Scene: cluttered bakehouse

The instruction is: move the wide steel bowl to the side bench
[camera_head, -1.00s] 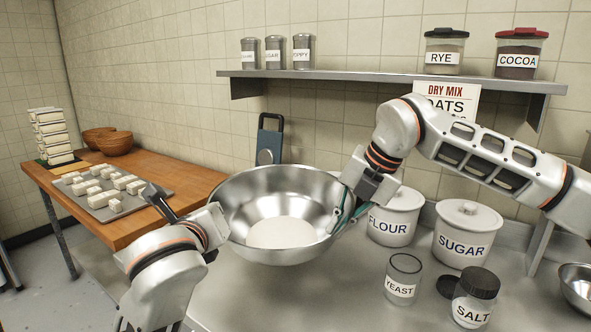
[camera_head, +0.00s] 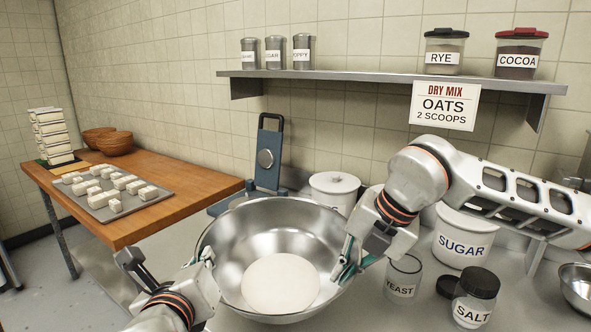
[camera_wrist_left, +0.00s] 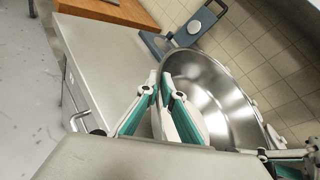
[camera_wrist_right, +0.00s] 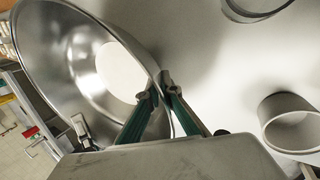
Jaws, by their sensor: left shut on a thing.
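The wide steel bowl (camera_head: 225,235) holds a pale round mass of dough (camera_head: 280,284). It is in front of me over the steel counter, roughly level. My left gripper (camera_head: 207,262) is shut on its left rim; the left wrist view shows the fingers (camera_wrist_left: 160,92) meeting at the bowl's edge. My right gripper (camera_head: 345,265) is at the right rim; the right wrist view shows its fingers (camera_wrist_right: 160,88) closed on the rim. The bowl's underside is hidden. A wooden bench (camera_head: 165,213) stands at the left.
A tray (camera_head: 150,200) of dough pieces, wooden bowls (camera_head: 117,147) and stacked boxes are on the wooden bench. A blue scale (camera_head: 268,160) and a white canister (camera_head: 334,184) stand behind the bowl. Sugar (camera_head: 463,237), yeast (camera_head: 403,278) and salt (camera_head: 474,298) containers are at the right.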

